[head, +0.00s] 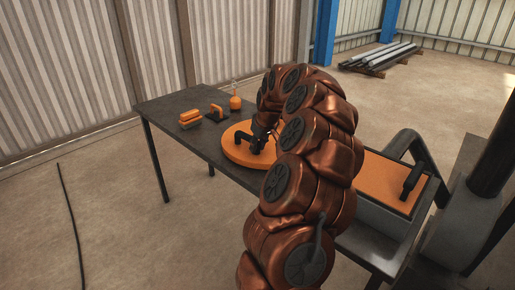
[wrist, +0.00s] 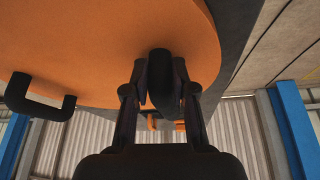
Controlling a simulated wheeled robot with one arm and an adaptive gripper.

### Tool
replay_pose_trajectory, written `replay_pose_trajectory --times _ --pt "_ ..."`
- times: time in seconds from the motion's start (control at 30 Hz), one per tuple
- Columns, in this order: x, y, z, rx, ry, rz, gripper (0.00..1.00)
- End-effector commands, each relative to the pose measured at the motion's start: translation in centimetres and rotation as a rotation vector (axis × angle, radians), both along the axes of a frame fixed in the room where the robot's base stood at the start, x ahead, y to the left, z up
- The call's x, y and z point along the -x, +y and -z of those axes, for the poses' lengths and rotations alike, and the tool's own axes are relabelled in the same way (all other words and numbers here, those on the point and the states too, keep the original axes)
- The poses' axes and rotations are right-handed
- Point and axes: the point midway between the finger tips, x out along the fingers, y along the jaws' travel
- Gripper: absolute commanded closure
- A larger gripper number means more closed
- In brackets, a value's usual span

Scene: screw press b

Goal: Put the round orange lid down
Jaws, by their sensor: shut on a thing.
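The round orange lid (head: 234,154) is a wide flat disc with black handles, at the near right part of the dark table (head: 174,107). In the wrist view the lid (wrist: 100,40) fills the upper left. One black handle (wrist: 38,98) stands free at the left. My gripper (wrist: 160,85) is shut on another black handle of the lid, between its two fingers. In the head view my gripper (head: 261,139) is over the lid, partly hidden by my arm. The lid looks level and overlaps the tabletop; I cannot tell whether its underside touches it.
An orange stack (head: 190,118), an orange and black item (head: 215,112) and an orange bottle (head: 236,102) stand toward the table's far side. At right is an orange-surfaced rectangular tray (head: 385,183) with a black handle. Pipes (head: 380,56) lie on the floor behind.

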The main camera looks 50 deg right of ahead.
Motion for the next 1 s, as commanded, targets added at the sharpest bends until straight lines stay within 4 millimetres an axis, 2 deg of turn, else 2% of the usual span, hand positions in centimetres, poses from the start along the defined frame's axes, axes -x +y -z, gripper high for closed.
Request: replay_pose_trajectory --times 0.1,0.27,0.3,0.53,0.83,1.0 --pt "-0.01 -0.06 0.67 0.002 -0.003 0.001 1.0" --pt "-0.01 -0.03 0.7 0.002 -0.002 -0.001 1.0" --pt "0.01 0.0 0.78 0.0 0.0 0.0 0.73" --pt "-0.01 0.0 0.76 0.0 -0.001 0.0 0.5" --pt "0.01 0.0 0.69 0.0 -0.001 0.0 0.5" --pt "0.25 0.05 -0.07 0.002 -0.004 0.0 0.5"
